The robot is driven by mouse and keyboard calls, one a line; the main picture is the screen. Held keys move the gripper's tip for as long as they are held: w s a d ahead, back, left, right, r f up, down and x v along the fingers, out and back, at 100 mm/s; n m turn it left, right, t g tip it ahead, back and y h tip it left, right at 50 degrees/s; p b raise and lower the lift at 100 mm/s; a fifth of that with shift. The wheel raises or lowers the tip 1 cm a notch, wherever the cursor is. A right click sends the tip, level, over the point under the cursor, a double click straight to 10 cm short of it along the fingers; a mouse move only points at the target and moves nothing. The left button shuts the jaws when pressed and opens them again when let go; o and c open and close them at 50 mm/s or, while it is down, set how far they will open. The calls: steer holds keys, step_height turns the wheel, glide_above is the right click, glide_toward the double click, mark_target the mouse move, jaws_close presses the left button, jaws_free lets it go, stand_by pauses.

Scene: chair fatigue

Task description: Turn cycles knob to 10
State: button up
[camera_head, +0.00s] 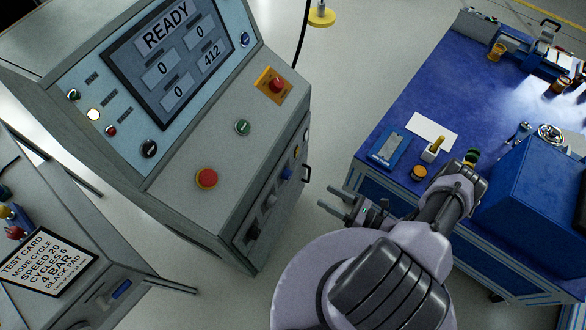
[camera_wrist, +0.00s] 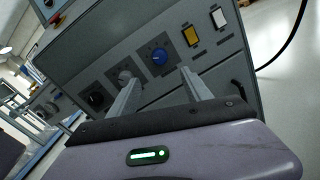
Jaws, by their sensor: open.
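The grey machine's front panel carries a black knob (camera_wrist: 95,98), a grey knob (camera_wrist: 125,76) and a blue knob (camera_wrist: 159,56) in a row. The same black knob (camera_head: 252,232), grey knob (camera_head: 268,203) and blue knob (camera_head: 287,174) show small in the head view. Their labels are too small to read, so I cannot tell which is the cycles knob. My gripper (camera_head: 327,198) is open and empty, in front of the panel and apart from it. In the wrist view its fingers (camera_wrist: 159,77) point toward the panel, below the blue knob.
The screen (camera_head: 172,62) reads READY, with three zeros and 412. A test card (camera_head: 45,262) reads CYCLES 6. Red stop buttons (camera_head: 206,178) (camera_head: 277,85) sit on the console. A yellow switch (camera_wrist: 190,36) and a white switch (camera_wrist: 219,18) adjoin the knobs. A blue workbench (camera_head: 425,85) stands right.

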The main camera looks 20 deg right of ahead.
mark_target(290, 177)
steer(key=b+x, duration=0.2)
steer(key=x, duration=1.1)
steer(key=shift+a+f, duration=0.1)
steer(key=shift+w+a, duration=0.2)
steer(key=shift+w, duration=0.15)
jaws_close()
